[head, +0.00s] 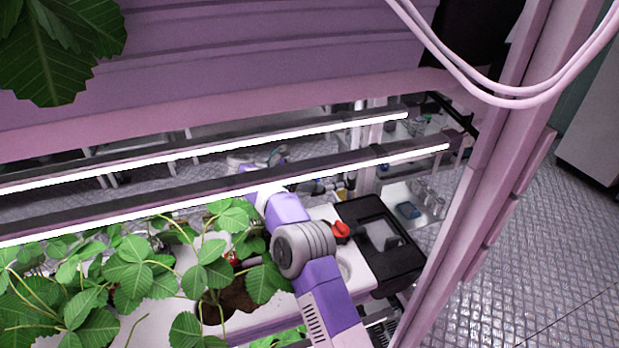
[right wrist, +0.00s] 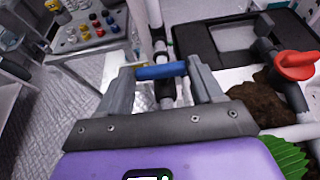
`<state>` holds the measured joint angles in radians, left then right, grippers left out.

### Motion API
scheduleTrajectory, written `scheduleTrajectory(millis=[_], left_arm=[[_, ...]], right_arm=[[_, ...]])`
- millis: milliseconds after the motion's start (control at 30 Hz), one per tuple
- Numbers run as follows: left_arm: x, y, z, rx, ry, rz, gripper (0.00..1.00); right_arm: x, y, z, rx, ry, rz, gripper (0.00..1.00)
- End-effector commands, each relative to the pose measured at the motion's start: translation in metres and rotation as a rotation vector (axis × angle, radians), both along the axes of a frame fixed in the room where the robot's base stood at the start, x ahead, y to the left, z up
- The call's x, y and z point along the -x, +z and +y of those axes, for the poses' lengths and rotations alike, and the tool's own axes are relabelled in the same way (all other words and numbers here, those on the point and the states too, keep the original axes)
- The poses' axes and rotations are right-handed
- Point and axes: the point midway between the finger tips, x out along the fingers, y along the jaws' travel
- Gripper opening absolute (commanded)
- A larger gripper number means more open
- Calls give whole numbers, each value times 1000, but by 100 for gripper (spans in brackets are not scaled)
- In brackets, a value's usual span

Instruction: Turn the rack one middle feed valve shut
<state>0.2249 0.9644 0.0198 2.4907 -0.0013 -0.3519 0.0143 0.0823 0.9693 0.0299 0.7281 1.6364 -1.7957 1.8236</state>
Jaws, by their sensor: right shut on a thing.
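A blue valve handle (right wrist: 162,71) sits on a dark valve body in a white pipe (right wrist: 158,35). In the right wrist view the handle lies roughly across the pipe. My right gripper (right wrist: 161,76) is shut on this handle, one finger at each end. In the head view my right arm reaches under the light bars, and the gripper (head: 316,187) is small and partly hidden there. I cannot make out the handle clearly in that view. My left gripper is in neither view.
A red valve handle (right wrist: 298,64) stands to the right, beside a black tray (right wrist: 195,42); the red handle also shows in the head view (head: 341,231). Strawberry plants (head: 130,265) crowd the left. Lit bars (head: 300,180) cross above my arm. A rack post (head: 480,190) stands at the right.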

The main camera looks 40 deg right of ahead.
Motion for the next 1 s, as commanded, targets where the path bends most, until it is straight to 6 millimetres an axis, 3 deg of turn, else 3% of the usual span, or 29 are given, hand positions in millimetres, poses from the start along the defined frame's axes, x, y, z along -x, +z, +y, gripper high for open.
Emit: scheduleTrajectory(millis=[200, 233, 400, 733, 1000], left_arm=[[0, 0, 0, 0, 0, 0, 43], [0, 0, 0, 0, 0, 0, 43], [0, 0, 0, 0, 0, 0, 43], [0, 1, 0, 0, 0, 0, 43], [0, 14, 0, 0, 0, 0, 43]], right_arm=[[1, -1, 0, -1, -3, 2, 36], [1, -1, 0, -1, -3, 2, 69], [1, -1, 0, -1, -2, 2, 92], [-2, 2, 4, 0, 0, 1, 92], [-14, 19, 41, -1, 1, -1, 92]])
